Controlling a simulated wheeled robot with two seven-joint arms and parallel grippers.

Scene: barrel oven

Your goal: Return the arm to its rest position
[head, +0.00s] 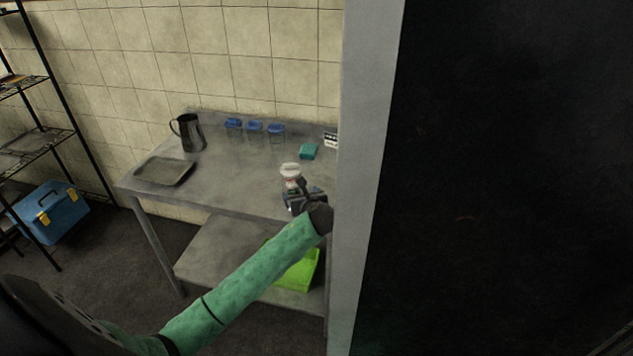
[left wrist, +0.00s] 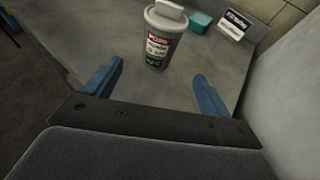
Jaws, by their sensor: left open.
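My left arm, in a green sleeve, reaches from the lower left over the front of the metal table (head: 235,185) in the head view. My left gripper (head: 295,190) is at the table's front right edge. In the left wrist view its two blue fingers (left wrist: 155,92) stand wide apart with nothing between them. A grey cup with a white lid and a label (left wrist: 163,38) stands upright on the table just beyond the fingertips, apart from them. The cup's lid also shows behind the gripper in the head view (head: 290,170). My right gripper is not in view.
A grey wall edge (head: 370,150) and a large dark panel (head: 500,180) stand close right of the gripper. A metal pitcher (head: 188,132), a tray (head: 165,171), blue-lidded containers (head: 254,127) and a teal box (head: 308,151) are on the table. A green bin (head: 300,272) sits below.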

